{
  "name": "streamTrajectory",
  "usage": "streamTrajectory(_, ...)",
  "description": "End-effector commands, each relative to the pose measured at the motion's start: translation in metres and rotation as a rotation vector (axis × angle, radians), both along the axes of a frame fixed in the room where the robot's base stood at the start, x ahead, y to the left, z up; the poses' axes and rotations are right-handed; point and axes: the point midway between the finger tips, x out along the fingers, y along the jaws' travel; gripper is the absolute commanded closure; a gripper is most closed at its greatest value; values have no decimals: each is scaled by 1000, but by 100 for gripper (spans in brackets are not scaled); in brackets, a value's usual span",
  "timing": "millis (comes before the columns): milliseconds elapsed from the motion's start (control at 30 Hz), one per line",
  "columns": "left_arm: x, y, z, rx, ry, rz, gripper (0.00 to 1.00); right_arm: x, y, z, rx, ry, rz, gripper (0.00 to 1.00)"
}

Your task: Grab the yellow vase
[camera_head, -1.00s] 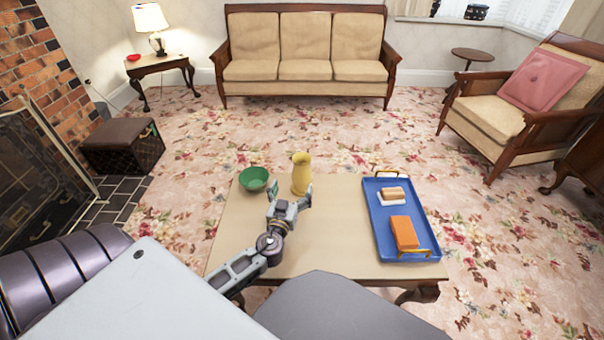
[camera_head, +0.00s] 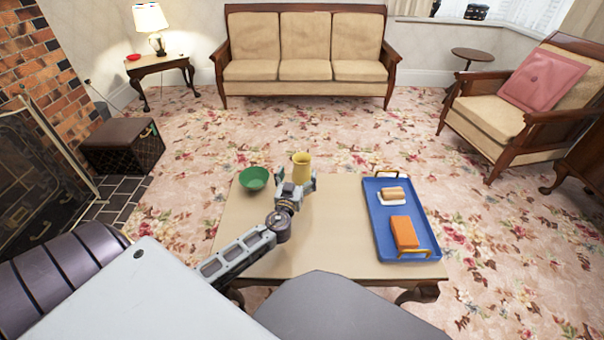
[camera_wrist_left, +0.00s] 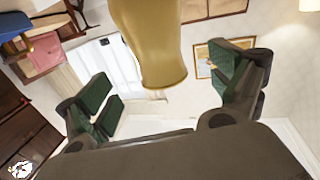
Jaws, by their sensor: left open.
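The yellow vase (camera_head: 301,168) stands upright on the coffee table (camera_head: 330,245); its lower part is hidden behind my left gripper in the head view. My left gripper (camera_head: 297,184) is open at the near side of the vase, with a finger to each side of it. In the left wrist view the vase (camera_wrist_left: 150,45) comes in from the top, between the two spread green-padded fingers of the gripper (camera_wrist_left: 160,95). Both pads look apart from the vase. My right gripper is in neither view.
A green bowl (camera_head: 254,178) sits just left of the vase. A blue tray (camera_head: 410,250) at the table's right holds an orange block (camera_head: 404,232) and a bread-like item on white (camera_head: 391,195). The table between vase and tray is clear.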

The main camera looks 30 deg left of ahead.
Motion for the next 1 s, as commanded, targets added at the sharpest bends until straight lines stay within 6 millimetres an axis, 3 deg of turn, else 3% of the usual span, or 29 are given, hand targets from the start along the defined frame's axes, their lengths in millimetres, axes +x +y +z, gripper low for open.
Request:
streamTrajectory(200, 11, 4, 0, 2, 0, 0, 7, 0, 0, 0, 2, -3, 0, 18)
streamTrajectory(733, 15, 5, 1, 1, -1, 0, 7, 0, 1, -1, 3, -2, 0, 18)
streamTrajectory(1000, 31, 11, 1, 3, -2, 0, 7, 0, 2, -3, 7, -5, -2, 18)
